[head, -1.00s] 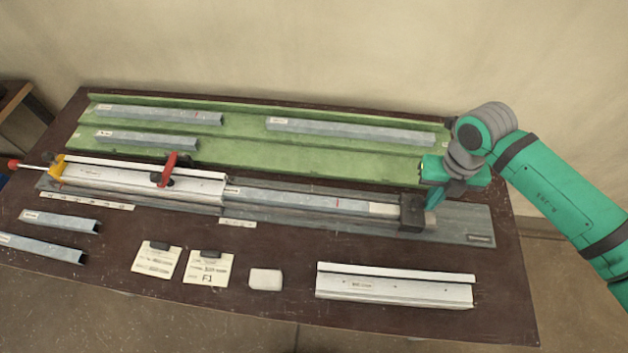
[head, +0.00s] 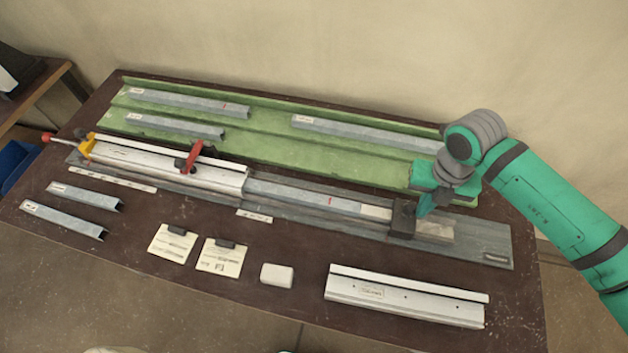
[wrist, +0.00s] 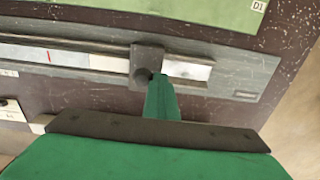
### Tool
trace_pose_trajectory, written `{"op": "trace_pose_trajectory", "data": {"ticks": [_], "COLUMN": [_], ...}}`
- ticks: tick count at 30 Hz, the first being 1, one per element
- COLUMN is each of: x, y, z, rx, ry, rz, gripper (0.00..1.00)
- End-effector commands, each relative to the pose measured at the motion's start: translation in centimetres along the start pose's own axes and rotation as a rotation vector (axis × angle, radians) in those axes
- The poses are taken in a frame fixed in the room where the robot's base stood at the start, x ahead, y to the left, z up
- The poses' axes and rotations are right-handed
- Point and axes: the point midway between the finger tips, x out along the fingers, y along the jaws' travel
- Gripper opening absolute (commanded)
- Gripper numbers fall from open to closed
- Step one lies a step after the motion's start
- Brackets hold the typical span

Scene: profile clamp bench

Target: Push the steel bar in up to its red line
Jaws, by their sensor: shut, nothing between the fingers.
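The steel bar (head: 295,196) lies in line with the clamped white profile (head: 215,176), its left end inside the profile's right end. Its red line (head: 330,201) stands outside the profile, with a length of bare bar between. The red line also shows in the wrist view (wrist: 49,57). A pale piece (head: 376,213) lies between the bar and a dark sliding block (head: 403,217). My gripper (head: 423,211) is shut and empty at the block's right side. In the wrist view its fingertips (wrist: 157,77) appear to touch the block (wrist: 146,62) by its round knob.
A red clamp (head: 194,157) sits on the white profile. A green tray (head: 262,146) with several steel bars lies behind. Loose bars, cards, a pale block (head: 277,275) and another white profile (head: 405,300) lie in front. The grey rail (head: 485,246) is bare at its right end.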

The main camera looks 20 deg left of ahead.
Motion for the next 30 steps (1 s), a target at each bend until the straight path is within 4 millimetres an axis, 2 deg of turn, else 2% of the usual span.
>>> {"op": "trace_pose_trajectory", "data": {"ticks": [30], "x": [0.0], "y": [6.8], "z": [0.0], "rx": [-0.006], "ry": [0.0], "rz": [0.001], "gripper": [0.0]}}
